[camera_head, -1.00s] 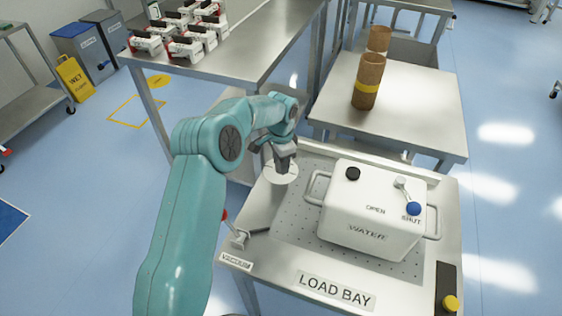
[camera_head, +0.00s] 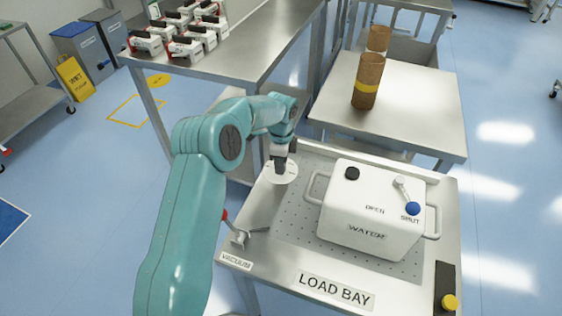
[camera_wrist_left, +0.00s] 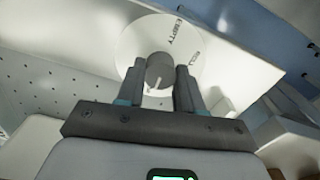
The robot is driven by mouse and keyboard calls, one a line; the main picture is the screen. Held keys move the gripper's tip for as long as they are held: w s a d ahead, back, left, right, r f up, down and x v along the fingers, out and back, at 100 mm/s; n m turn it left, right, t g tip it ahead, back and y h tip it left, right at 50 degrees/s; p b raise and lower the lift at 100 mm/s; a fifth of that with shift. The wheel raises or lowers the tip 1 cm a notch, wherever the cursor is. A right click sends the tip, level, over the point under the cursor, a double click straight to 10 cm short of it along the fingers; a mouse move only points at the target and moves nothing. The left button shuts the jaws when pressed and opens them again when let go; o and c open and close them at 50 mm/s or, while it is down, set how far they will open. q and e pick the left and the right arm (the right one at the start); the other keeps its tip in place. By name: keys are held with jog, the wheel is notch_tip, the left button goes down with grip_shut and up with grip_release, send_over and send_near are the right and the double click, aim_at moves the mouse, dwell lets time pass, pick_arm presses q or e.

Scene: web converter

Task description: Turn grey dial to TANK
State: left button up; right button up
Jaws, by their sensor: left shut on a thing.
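The grey dial (camera_wrist_left: 157,72) sits in the middle of a round white plate (camera_wrist_left: 135,45). In the left wrist view the plate carries the word EMPTY and a second label too small to read. My left gripper (camera_wrist_left: 166,88) is shut on the dial, with one finger on each side of it. A pale pointer mark shows on the dial, toward the gripper. In the head view the white plate (camera_head: 284,177) is at the bench's back left corner, and my left gripper (camera_head: 280,164) comes down onto it, hiding the dial. My right gripper is not in view.
A white WATER tank (camera_head: 345,220) with a blue-knobbed lever (camera_head: 413,208) stands right of the dial on the LOAD BAY bench (camera_head: 295,262). A red-tipped VACUUM lever (camera_head: 240,238) is at the bench's left edge. Brown cylinders (camera_head: 367,82) stand on a table behind.

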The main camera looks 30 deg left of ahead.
pick_arm(q)
jog(key=shift+s+f, duration=0.2)
jog(key=shift+f, duration=0.05)
jog(key=o, duration=1)
jog(key=shift+w+r, duration=0.15)
jog(key=shift+r, duration=0.1)
jog(key=shift+r, duration=0.3)
notch_tip(320, 180, up, 15)
jog(key=shift+r+p, duration=0.2)
jog(key=shift+p, duration=0.3)
